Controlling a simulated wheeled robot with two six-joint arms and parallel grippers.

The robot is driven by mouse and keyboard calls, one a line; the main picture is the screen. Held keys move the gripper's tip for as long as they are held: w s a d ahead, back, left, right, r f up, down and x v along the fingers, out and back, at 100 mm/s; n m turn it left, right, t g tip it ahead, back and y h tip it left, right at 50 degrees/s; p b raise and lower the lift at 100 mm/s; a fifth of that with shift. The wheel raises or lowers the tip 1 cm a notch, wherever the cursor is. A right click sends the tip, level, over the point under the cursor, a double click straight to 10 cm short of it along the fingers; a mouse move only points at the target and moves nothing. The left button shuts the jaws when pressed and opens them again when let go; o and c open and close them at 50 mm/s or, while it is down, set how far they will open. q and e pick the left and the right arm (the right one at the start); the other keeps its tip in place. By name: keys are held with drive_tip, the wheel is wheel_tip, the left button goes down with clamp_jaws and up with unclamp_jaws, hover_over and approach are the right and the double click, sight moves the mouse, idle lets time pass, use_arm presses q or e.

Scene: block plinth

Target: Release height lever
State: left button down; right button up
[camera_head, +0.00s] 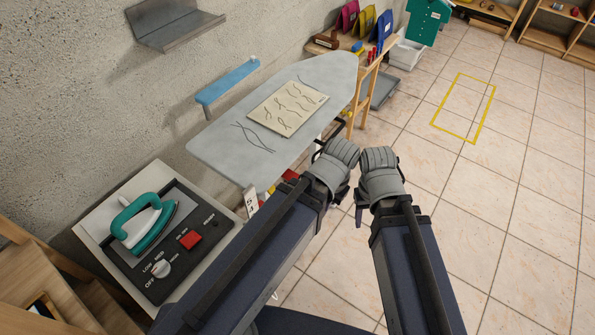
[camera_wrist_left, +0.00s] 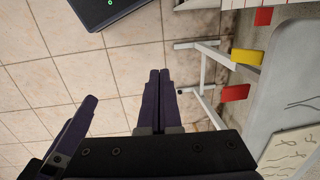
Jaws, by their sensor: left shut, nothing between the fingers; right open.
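The ironing board (camera_head: 225,150) has a grey top and stands along the wall in the head view. Its pale legs (camera_wrist_left: 205,85) show in the left wrist view. Under its edge are a yellow tab (camera_wrist_left: 245,58) and a red tab (camera_wrist_left: 234,93); I cannot tell which part is the height lever. A red part (camera_head: 290,175) shows under the board's front edge in the head view. My left gripper (camera_wrist_left: 160,78) is shut and empty, over floor beside the legs. My right gripper (camera_head: 360,206) is open, beside the left one; its fingers are partly hidden.
A patterned cloth (camera_head: 288,108) lies on the board. A teal iron (camera_head: 145,222) rests on a control station with a red button (camera_head: 189,240) at the left. A blue sleeve board (camera_head: 228,83) is behind. Tiled floor at the right is clear around a yellow outline (camera_head: 440,120).

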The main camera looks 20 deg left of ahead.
use_arm(q)
drive_tip(key=w+a+r+m+p, duration=0.4)
drive_tip(key=w+m, duration=0.3)
drive_tip(key=m, duration=0.2)
drive_tip(key=w+a+r+m+h+p, duration=0.1)
drive_tip(key=w+a+r+m+p, duration=0.2)
drive_tip(key=w+a+m, duration=0.4)
drive_tip(key=shift+r+m+p, duration=0.35)
drive_tip(key=shift+r+m, duration=0.05)
drive_tip(key=shift+m, duration=0.6)
drive_tip(key=shift+f, duration=0.1)
wheel_tip(320, 180, down, 14)
drive_tip(key=b, duration=1.4)
